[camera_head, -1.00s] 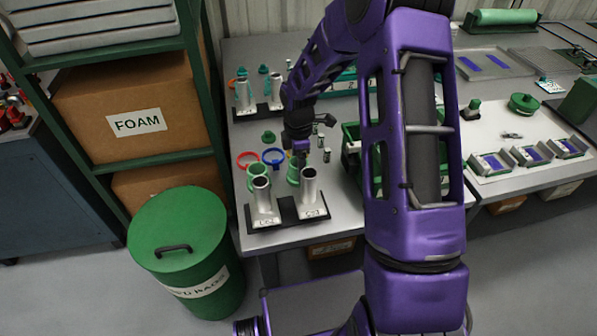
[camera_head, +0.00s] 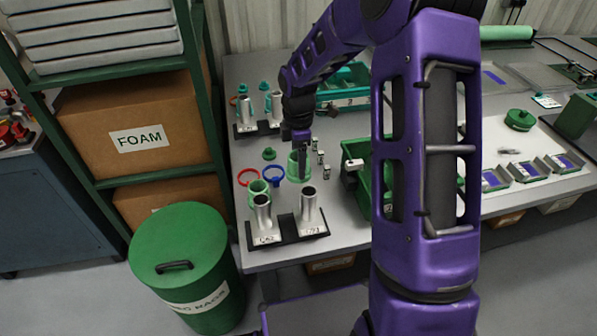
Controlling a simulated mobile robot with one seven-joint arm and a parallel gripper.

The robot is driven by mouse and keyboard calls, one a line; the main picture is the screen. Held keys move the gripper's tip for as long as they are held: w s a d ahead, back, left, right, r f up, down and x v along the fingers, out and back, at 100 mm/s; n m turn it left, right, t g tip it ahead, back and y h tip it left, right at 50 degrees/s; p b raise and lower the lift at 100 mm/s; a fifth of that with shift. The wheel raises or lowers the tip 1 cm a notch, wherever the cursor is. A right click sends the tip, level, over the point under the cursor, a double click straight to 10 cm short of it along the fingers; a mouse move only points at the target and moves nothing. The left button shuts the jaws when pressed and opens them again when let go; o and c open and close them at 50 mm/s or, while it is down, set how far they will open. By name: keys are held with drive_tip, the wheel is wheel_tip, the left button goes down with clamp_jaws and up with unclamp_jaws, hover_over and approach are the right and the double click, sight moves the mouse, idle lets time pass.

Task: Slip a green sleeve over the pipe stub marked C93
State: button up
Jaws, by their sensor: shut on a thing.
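My gripper (camera_head: 300,148) points down over the table and is shut on a green sleeve (camera_head: 298,166), gripped near its top. The sleeve is upright, behind the front rack's right pipe stub and apart from it. Whether it clears the table is hard to tell. Two grey pipe stubs stand on the dark front rack: a left stub (camera_head: 263,215) and a right stub (camera_head: 308,205). Their white labels are too small to read surely; the right one may be C93 or C91.
A red ring (camera_head: 247,177) and a blue ring (camera_head: 274,176) lie behind the stubs. A second rack (camera_head: 258,129) with stubs stands farther back. A green bin (camera_head: 352,150) is to the right, partly hidden by my arm. Small metal fittings (camera_head: 321,158) stand close right of the held sleeve.

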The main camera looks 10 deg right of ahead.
drive_tip(key=s+r, duration=0.4)
drive_tip(key=r, duration=0.2)
drive_tip(key=b, duration=0.2)
approach(309, 187)
drive_tip(key=shift+s+f, duration=0.75)
drive_tip(key=shift+f, duration=0.45)
drive_tip(key=shift+a+f, duration=0.2)
drive_tip(key=shift+f, duration=0.55)
drive_tip(key=shift+f, duration=0.1)
idle(0.5)
drive_tip(key=shift+f, duration=0.4)
drive_tip(key=shift+f+b, duration=0.55)
drive_tip(key=shift+f, duration=0.65)
idle(0.8)
drive_tip(key=shift+f, duration=0.3)
drive_tip(key=shift+f, duration=0.25)
idle(0.3)
